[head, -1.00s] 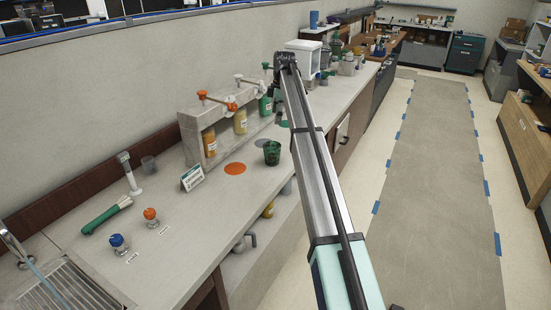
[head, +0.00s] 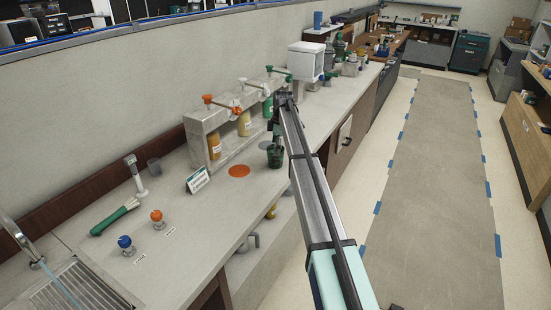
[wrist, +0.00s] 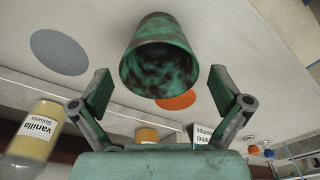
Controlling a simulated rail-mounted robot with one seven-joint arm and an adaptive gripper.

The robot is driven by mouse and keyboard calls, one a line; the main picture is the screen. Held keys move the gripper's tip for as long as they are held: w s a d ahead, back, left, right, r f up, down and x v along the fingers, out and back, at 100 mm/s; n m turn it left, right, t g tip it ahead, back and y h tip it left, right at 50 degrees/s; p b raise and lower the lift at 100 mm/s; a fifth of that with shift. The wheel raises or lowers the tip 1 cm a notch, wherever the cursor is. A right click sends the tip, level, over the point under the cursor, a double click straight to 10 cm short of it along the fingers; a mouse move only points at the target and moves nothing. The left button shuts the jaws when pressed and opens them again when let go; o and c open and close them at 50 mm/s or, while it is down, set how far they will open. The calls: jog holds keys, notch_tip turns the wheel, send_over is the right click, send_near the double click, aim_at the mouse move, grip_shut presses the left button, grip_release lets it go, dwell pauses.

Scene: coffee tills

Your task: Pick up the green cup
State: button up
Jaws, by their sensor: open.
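The green cup (head: 275,157) is mottled with dark patches and stands upright on the counter, right of the orange disc. In the wrist view the cup (wrist: 160,38) shows at top centre, its open mouth facing the camera. My gripper (head: 277,133) is just above and behind the cup in the head view and partly covers it. In the wrist view my gripper (wrist: 160,84) is open and empty, one finger on each side of the cup's mouth. The cup appears a little beyond the fingertips; I see no contact.
A grey dispenser stand (head: 207,128) with labelled bottles and pump handles stands behind the cup. A grey disc (wrist: 59,52) and a vanilla bottle (wrist: 32,135) show in the wrist view.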

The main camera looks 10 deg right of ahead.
jog(key=shift+w+a+f+p, duration=0.15)
jog(key=shift+f+p, duration=0.2)
jog(key=shift+f, duration=0.65)
jog(key=shift+s+a+f+p, duration=0.1)
jog(key=shift+f+p, duration=0.2)
jog(key=shift+f, duration=0.65)
jog(key=c, duration=1.3)
jog(key=shift+o, duration=0.2)
jog(key=shift+r, duration=0.15)
